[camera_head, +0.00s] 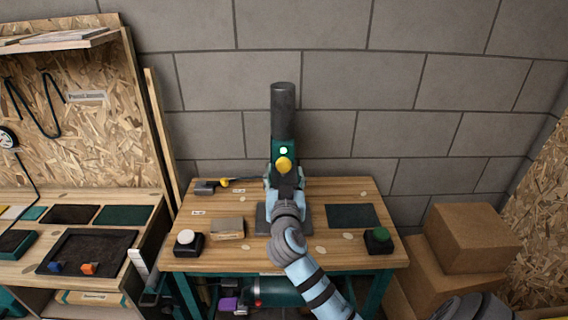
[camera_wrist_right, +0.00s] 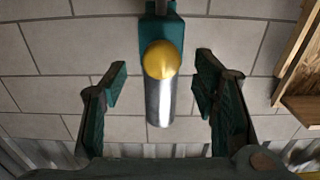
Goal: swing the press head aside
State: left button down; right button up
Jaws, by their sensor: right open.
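The press head (camera_head: 283,150) is a green block with a lit spot and a yellow knob (camera_head: 284,165), on a dark column (camera_head: 284,105) at the back of the wooden bench. In the right wrist view the green head (camera_wrist_right: 160,30), the yellow knob (camera_wrist_right: 160,60) and a silver cylinder (camera_wrist_right: 160,103) show between my fingers. My right gripper (camera_head: 285,182) is open, with one finger on each side of the knob and cylinder. No clear contact shows. My right arm hides part of the press's lower area. My left gripper is out of view.
The bench (camera_head: 340,250) carries a white button (camera_head: 186,238), a green button (camera_head: 379,236), a small block (camera_head: 227,228) and a dark mat (camera_head: 351,216). Cardboard boxes (camera_head: 470,238) stand at the right. A tray (camera_head: 88,251) lies on the left bench.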

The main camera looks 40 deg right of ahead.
aim_at(284, 168)
jog(key=x, duration=0.5)
jog(key=shift+a, duration=0.1)
jog(key=shift+c, duration=0.6)
grip_shut()
